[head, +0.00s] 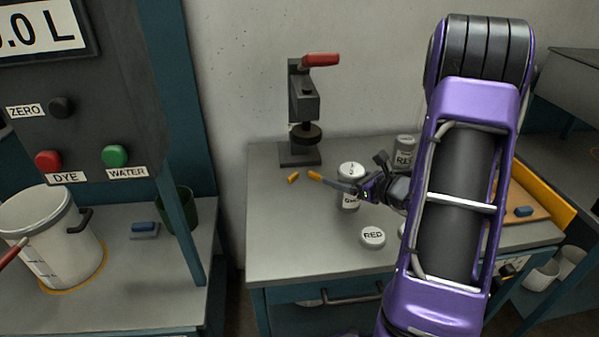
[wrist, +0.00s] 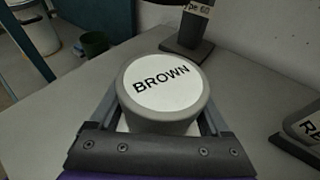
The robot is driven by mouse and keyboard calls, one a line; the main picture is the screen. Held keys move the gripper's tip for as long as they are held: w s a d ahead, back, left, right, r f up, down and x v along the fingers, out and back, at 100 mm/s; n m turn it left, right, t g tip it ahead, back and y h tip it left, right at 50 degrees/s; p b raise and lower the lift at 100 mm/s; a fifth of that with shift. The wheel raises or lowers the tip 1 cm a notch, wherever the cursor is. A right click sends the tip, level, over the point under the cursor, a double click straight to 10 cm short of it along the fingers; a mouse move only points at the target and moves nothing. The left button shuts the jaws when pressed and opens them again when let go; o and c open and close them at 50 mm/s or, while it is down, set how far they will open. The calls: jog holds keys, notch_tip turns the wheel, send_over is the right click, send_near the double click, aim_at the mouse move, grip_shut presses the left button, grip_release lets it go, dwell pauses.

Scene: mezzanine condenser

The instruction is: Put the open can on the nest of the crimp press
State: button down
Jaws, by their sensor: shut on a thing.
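My gripper (head: 304,177) is shut on a grey can (head: 350,203) with a white top, at the middle of the bench. In the wrist view the can (wrist: 160,118) sits between the two fingers, and its top reads BROWN, so no opening shows. I cannot tell whether the can touches the bench. The crimp press (head: 304,105) stands left of and behind the can, with a red lever (head: 321,60) and a dark round head above its base (head: 300,160). The nest is not clearly distinguishable. The press foot (wrist: 187,42) shows at the top of the wrist view.
A RED lid-like disc (head: 373,237) lies in front of the can. The bench (head: 285,235) is clear at the front left. A white bucket (head: 50,240) stands on the left counter.

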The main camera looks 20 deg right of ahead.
jog(key=shift+a+r+x, duration=0.1)
jog(key=shift+r+x, duration=0.15)
jog(key=shift+x, duration=2.55)
jog(key=shift+a+r+x, duration=0.1)
jog(key=shift+r+x, duration=0.15)
jog(key=shift+x, duration=2.6)
jog(key=shift+r+x, duration=0.25)
jog(key=shift+x, duration=2.55)
jog(key=shift+w, duration=0.15)
jog(key=shift+f+b, duration=0.25)
jog(key=shift+b, duration=0.2)
grip_release()
jog(key=shift+r, duration=0.2)
jog(key=shift+s+d+r+p, duration=0.1)
jog(key=shift+s+d+p, duration=0.1)
jog(key=shift+s+p, duration=0.1)
jog(key=v, duration=1.1)
jog(key=shift+s, duration=0.15)
